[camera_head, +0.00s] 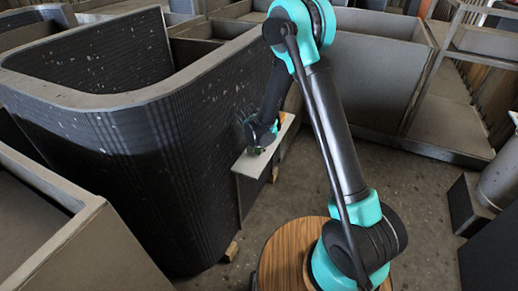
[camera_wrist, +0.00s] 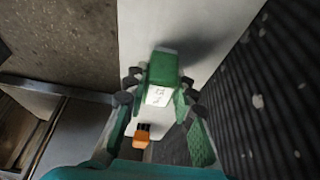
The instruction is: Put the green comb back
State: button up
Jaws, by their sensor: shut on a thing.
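A green block-like piece (camera_wrist: 163,68) with a white marked label, which I take to be the green comb, sits between my fingertips in the wrist view. My gripper (camera_wrist: 158,90) is shut on it, with one green finger on each side. I cannot make out any teeth on the piece. A pale narrow shelf (camera_wrist: 205,18) lies behind it; I cannot tell whether the piece touches the shelf. In the head view my gripper (camera_head: 259,147) is at this shelf (camera_head: 251,164), beside the dark ribbed housing. The held piece is mostly hidden there.
A small orange object (camera_wrist: 141,138) with dark prongs shows between my fingers. The ribbed dark wall (camera_head: 172,130) stands close on the shelf's left in the head view. Large grey open boxes (camera_head: 375,85) stand behind. Speckled floor (camera_head: 290,190) is clear right of the shelf.

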jog(key=shift+f, duration=0.2)
jog(key=o, duration=1)
jog(key=v, duration=1.2)
jog(key=s+d+r+n, duration=0.1)
jog(key=s+d+r, duration=0.1)
jog(key=d, duration=0.3)
jog(key=s+d+r, duration=0.2)
jog(key=d, duration=0.4)
jog(key=s+d+n, duration=0.1)
jog(key=s+d, duration=0.4)
jog(key=s, duration=0.1)
jog(key=s+d+n+y, duration=0.1)
jog(key=s+d, duration=0.5)
jog(key=s+d+n, duration=0.1)
jog(key=s+d, duration=0.4)
jog(key=s, duration=0.1)
jog(key=shift+s+d+y, duration=0.3)
jog(key=shift+s+d, duration=0.1)
